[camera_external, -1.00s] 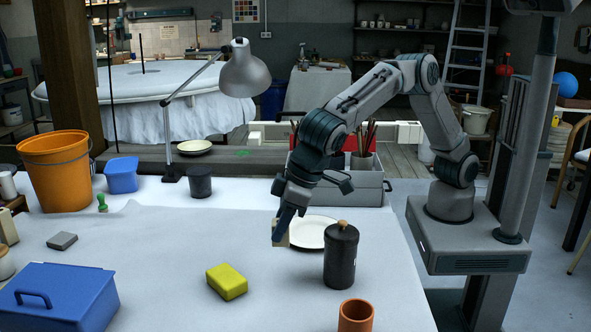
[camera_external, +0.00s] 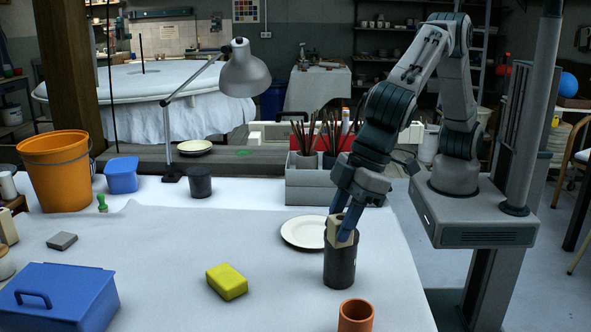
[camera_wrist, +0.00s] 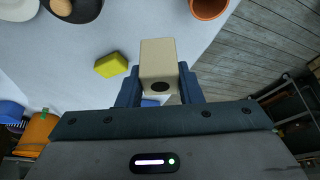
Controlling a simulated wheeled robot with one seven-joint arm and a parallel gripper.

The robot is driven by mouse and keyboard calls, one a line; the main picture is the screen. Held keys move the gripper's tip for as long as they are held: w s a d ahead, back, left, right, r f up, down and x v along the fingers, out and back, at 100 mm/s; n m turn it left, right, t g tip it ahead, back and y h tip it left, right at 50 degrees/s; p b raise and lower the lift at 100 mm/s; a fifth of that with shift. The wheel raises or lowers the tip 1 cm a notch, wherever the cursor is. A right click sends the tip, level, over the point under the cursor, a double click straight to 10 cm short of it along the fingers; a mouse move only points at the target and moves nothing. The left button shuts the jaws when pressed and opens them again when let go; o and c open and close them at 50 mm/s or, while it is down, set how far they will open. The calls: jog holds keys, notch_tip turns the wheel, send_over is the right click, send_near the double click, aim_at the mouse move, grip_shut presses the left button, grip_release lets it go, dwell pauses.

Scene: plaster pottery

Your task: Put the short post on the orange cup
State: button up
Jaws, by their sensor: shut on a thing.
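The short post is a small beige block (camera_external: 341,231), and my gripper (camera_external: 345,232) is shut on it. In the wrist view the post (camera_wrist: 158,62) stands out between the two blue fingers (camera_wrist: 158,88). In the outside view the post shows in front of the top of the black canister (camera_external: 340,268) and hides its lid; I cannot tell if they touch. The orange cup (camera_external: 356,316) stands at the table's front right edge, nearer the camera than my gripper. Its open rim also shows at the top right of the wrist view (camera_wrist: 207,8).
A white plate (camera_external: 303,233) lies behind the canister. A yellow sponge (camera_external: 227,281) lies left of it, and a blue toolbox (camera_external: 62,300) stands at the front left. The grey box with brushes (camera_external: 310,187) stands at the back. The cloth between sponge and cup is clear.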

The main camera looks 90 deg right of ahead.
jog(key=s+a+f, duration=0.1)
jog(key=a, duration=0.1)
jog(key=s+a+f+p, duration=0.1)
jog(key=a+f, duration=0.1)
jog(key=a, duration=0.1)
jog(key=s+a+f, duration=0.1)
jog(key=a, duration=0.1)
jog(key=shift+s+a+f, duration=0.1)
jog(key=shift+a+f, duration=0.1)
jog(key=shift+f, duration=0.2)
jog(key=shift+f+p, duration=0.5)
jog(key=shift+f, duration=1.45)
jog(key=shift+f, duration=0.2)
jog(key=o, duration=1)
jog(key=shift+r, duration=0.1)
jog(key=shift+r, duration=0.15)
jog(key=b+v, duration=0.1)
jog(key=v, duration=1.1)
